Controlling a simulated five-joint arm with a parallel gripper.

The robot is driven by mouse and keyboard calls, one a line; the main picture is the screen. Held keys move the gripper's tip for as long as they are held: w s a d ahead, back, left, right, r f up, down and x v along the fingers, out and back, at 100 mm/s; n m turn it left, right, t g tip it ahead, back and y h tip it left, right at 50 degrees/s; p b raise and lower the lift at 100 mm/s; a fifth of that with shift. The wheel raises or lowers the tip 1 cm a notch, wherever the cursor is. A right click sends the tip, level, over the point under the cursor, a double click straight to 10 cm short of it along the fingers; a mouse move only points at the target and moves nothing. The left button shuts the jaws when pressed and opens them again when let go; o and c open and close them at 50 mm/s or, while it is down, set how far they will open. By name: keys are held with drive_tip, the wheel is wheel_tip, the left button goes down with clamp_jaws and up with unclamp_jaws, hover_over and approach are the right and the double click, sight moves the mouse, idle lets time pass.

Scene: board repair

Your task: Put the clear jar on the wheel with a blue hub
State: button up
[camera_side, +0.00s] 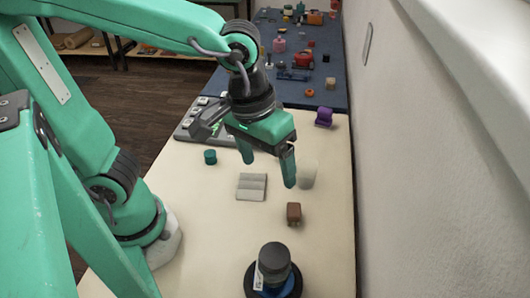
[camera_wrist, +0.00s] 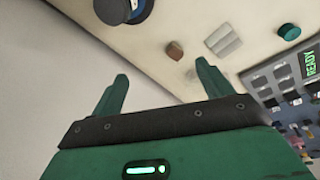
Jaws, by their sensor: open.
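The jar (camera_side: 273,262) has a dark grey lid and a pale label; its clear wall is hard to make out. It stands upright on the black wheel (camera_side: 251,284), whose blue hub shows around its base, at the front of the table. In the wrist view the jar (camera_wrist: 111,9) and wheel (camera_wrist: 146,14) are at the top left, cut by the edge. My gripper (camera_side: 268,168) is open and empty above the middle of the table, farther back than the jar and clear of it. In the wrist view my gripper (camera_wrist: 160,85) has nothing between its fingers.
A brown block (camera_side: 294,213), a grey ridged block (camera_side: 252,187), a white cylinder (camera_side: 308,174) and a teal cylinder (camera_side: 210,157) stand around my gripper. A purple piece (camera_side: 324,117) is farther back. A wall runs along the right. Free table lies left of the wheel.

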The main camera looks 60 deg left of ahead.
drive_tip(key=a+r+m+t+y, duration=0.1)
drive_tip(key=a+t, duration=0.3)
drive_tip(key=a, duration=1.2)
drive_tip(key=shift+s+r+m, duration=0.35)
drive_tip(key=shift+r+m, duration=0.1)
drive_tip(key=shift+m, duration=0.25)
